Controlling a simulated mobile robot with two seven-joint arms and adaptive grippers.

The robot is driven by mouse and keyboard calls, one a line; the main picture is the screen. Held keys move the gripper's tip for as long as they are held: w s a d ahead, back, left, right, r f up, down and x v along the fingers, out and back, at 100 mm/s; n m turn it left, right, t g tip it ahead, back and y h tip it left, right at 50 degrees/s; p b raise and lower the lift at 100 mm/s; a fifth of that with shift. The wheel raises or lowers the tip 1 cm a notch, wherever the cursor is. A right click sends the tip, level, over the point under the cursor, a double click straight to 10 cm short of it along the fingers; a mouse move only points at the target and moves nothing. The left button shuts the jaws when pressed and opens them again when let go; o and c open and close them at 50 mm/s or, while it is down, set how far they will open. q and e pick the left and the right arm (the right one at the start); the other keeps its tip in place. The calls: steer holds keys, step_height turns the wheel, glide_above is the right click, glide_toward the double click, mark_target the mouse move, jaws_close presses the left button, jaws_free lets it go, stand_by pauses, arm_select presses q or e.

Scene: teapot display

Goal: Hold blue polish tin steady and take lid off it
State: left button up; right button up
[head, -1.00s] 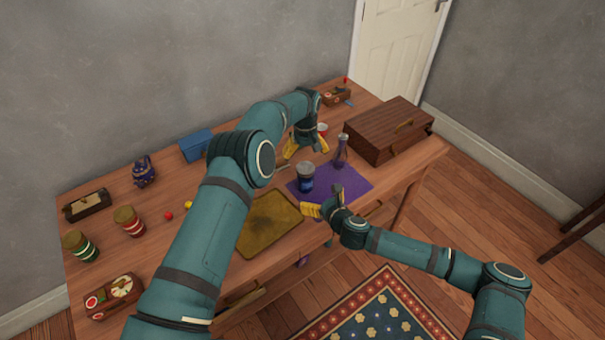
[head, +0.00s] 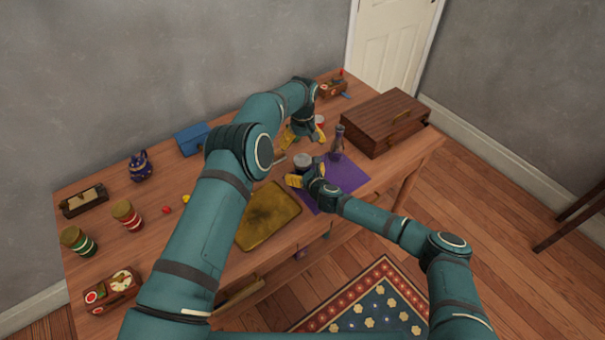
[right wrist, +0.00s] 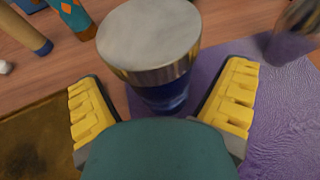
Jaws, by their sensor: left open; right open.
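The blue polish tin (head: 302,168) stands upright on the purple mat (head: 345,177), with its silver lid on. In the right wrist view the lid (right wrist: 150,35) is close and large, and the blue body (right wrist: 165,96) shows below it. My right gripper (head: 294,181) is open at the near side of the tin. In the right wrist view its yellow fingers lie to either side of the tin's lower body, with gaps. My left gripper (head: 303,138) is open above the table behind the tin, apart from it. The tin's lower part is hidden by my right gripper in the head view.
A purple bottle (head: 337,142) with a metallic top stands right of the tin. A yellow-brown tray (head: 268,216) lies to the left. A wooden case (head: 385,122) stands at the right end, and a blue box (head: 192,139) at the back.

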mark_target(303, 160)
steer(key=shift+w+a+f, duration=0.2)
steer(key=shift+w+a, duration=0.05)
steer(key=shift+w, duration=0.2)
jaws_close()
arm_select(q)
steer(key=shift+s+f, duration=0.25)
steer(key=shift+f, duration=0.1)
steer(key=shift+w+r, duration=0.1)
steer(key=shift+r, duration=0.1)
steer(key=shift+w+r, duration=0.1)
steer(key=shift+f, duration=3.95)
